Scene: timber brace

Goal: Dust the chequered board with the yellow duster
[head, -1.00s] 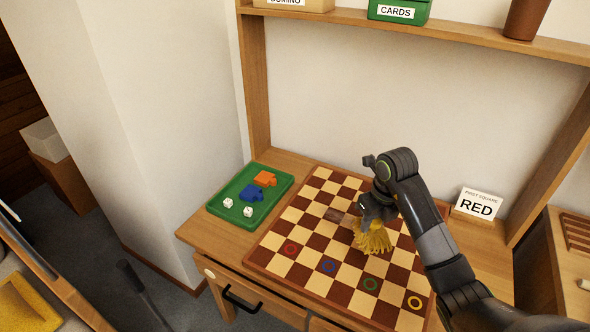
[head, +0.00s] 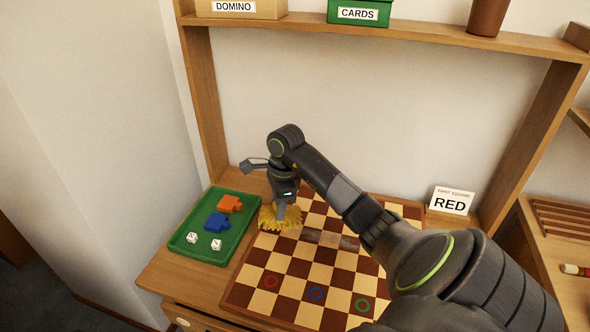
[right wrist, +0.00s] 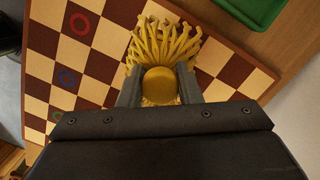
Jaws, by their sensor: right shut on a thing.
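My right gripper (head: 287,207) is shut on the yellow duster (head: 279,218), strands down, at the back left of the chequered board (head: 287,289). In the right wrist view the round yellow handle (right wrist: 160,86) sits between both fingers, with the duster's strands (right wrist: 160,42) spread beyond. The strands look to be at board level; I cannot tell if they touch. A greyish-brown dusty patch (head: 330,239) lies across squares right of the duster. Coloured rings mark some squares: red (head: 270,281), blue (head: 316,293) and green (head: 361,305). My left gripper is out of view.
A green tray (head: 184,250) with orange and blue pieces and two dice stands close left of the board. A card reading "FIRST SQUARE RED" (head: 451,201) stands at the back right. A shelf (head: 300,33) with boxes runs above. My right arm covers the board's right part.

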